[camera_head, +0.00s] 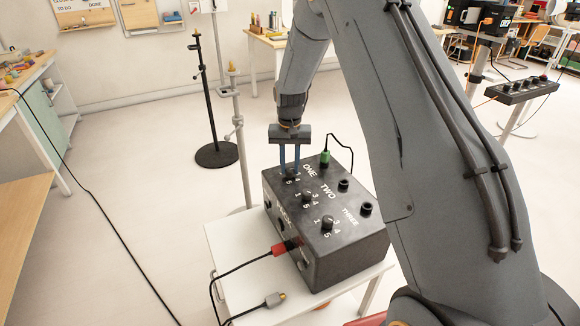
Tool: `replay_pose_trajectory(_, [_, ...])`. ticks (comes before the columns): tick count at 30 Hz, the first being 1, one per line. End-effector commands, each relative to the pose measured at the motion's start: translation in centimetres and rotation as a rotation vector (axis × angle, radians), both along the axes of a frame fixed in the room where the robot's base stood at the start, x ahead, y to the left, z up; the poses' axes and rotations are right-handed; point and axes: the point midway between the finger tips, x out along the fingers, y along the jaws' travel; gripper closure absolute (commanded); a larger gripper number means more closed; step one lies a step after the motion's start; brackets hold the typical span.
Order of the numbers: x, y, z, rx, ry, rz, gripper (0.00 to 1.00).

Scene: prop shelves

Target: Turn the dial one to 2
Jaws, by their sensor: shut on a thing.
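The black box (340,256) stands on a small white table, with its labelled top facing up. Its top carries the words ONE, TWO and THREE, each by a knob with numbers around it. My gripper (289,175) points down at the far left end of the top, its two blue fingers shut on dial one (291,177). The fingers hide most of this dial, so I cannot read which number it points to. Dial two (306,197) and dial three (327,223) are free, nearer the front of the box.
A red plug (285,247) with a black cable sits in the box's front side. A green-collared plug (324,158) stands in its top. A loose cable end (273,299) lies on the white table (232,257). A black stand (216,153) is behind, left.

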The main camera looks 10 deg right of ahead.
Motion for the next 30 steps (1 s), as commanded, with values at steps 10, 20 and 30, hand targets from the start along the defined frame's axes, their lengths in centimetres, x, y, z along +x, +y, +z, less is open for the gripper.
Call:
replay_pose_trajectory(10, [0.01,0.03,0.05,0.000,0.000,0.177,0.98])
replay_pose_trajectory(20, [0.01,0.04,0.06,0.000,0.000,0.224,0.98])
replay_pose_trajectory(30, [0.01,0.03,0.06,0.000,0.000,0.224,0.73])
